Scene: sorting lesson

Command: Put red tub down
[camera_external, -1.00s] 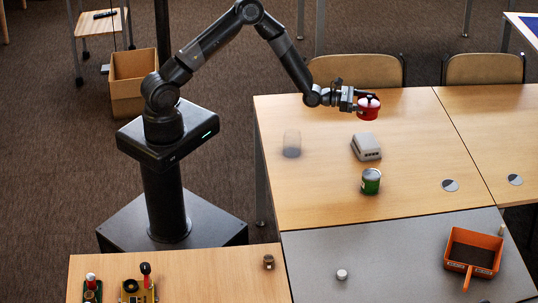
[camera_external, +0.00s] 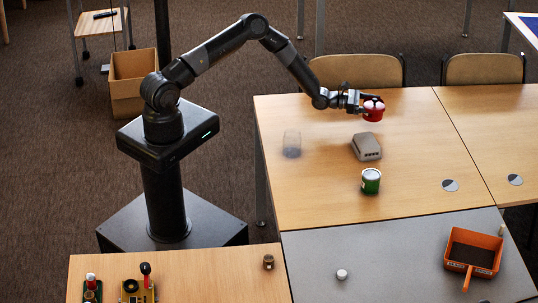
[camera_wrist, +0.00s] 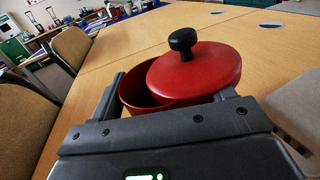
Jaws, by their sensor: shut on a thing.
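The red tub (camera_external: 373,113) is at the far side of the wooden table (camera_external: 300,206), in the grip of my gripper (camera_external: 364,106). In the wrist view the tub (camera_wrist: 133,95) sits between my two fingers (camera_wrist: 168,100). Its red lid (camera_wrist: 195,72) with a black knob (camera_wrist: 183,41) lies askew and tilted, leaving part of the tub's inside open on the left. I cannot tell whether the tub's base touches the table; its lower part is hidden by my gripper in the wrist view.
A grey box (camera_external: 366,147) is just in front of the tub, with a green can (camera_external: 371,181) nearer and a clear tumbler (camera_external: 292,144) to the left. Two chairs (camera_external: 356,70) (camera_external: 484,68) stand behind the table. The tabletop right of the tub is clear.

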